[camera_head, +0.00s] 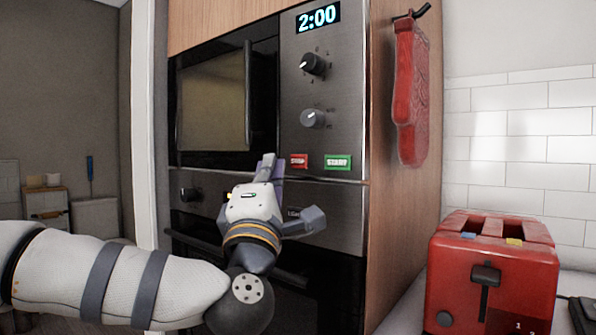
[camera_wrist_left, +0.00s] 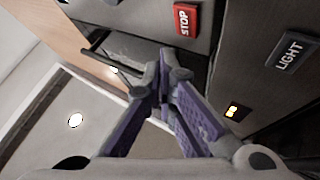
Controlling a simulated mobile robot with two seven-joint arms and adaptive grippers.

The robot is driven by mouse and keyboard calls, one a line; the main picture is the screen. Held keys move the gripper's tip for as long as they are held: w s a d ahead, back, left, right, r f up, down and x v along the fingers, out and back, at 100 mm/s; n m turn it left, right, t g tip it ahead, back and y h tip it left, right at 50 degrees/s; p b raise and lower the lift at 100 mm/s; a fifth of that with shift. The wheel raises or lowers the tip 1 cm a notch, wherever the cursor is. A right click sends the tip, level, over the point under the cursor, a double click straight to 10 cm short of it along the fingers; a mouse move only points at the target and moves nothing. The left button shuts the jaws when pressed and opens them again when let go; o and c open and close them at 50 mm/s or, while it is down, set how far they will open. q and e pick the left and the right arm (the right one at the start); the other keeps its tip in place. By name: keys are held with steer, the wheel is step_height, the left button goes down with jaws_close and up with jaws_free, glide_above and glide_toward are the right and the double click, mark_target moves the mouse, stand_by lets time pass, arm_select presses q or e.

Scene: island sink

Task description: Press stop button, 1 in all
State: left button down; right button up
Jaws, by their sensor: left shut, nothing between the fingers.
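The red stop button (camera_head: 299,161) sits at the lower left of the microwave's control panel, left of the green start button (camera_head: 338,162). My left gripper (camera_head: 268,160) is shut and empty, its fingertips pointing up just left of the stop button in the head view. In the left wrist view the stop button (camera_wrist_left: 185,20) is at the top, a little beyond and right of the closed fingertips (camera_wrist_left: 163,82). A gap shows between them there. My right gripper is in neither view.
The panel's display (camera_head: 318,17) reads 2:00 above two knobs. An oven stands below the microwave. A red toaster (camera_head: 492,275) is on the right counter, and a red mitt (camera_head: 410,90) hangs on the cabinet side. A light button (camera_wrist_left: 290,54) shows in the wrist view.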

mark_target(286, 147)
arm_select(q)
steer(key=shift+w+d+r, duration=0.1)
steer(key=shift+w+d, duration=0.5)
steer(key=shift+w, duration=0.2)
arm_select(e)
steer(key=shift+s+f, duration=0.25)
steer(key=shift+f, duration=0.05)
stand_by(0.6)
arm_select(q)
steer(key=shift+w+d, duration=0.25)
steer(key=shift+w, duration=0.1)
steer(key=shift+w+d, duration=0.2)
steer(key=shift+w, duration=0.05)
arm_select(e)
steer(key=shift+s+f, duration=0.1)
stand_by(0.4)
arm_select(q)
steer(key=shift+s+a, duration=0.1)
steer(key=shift+s, duration=0.05)
steer(key=shift+s+a, duration=0.35)
steer(key=shift+s, duration=0.15)
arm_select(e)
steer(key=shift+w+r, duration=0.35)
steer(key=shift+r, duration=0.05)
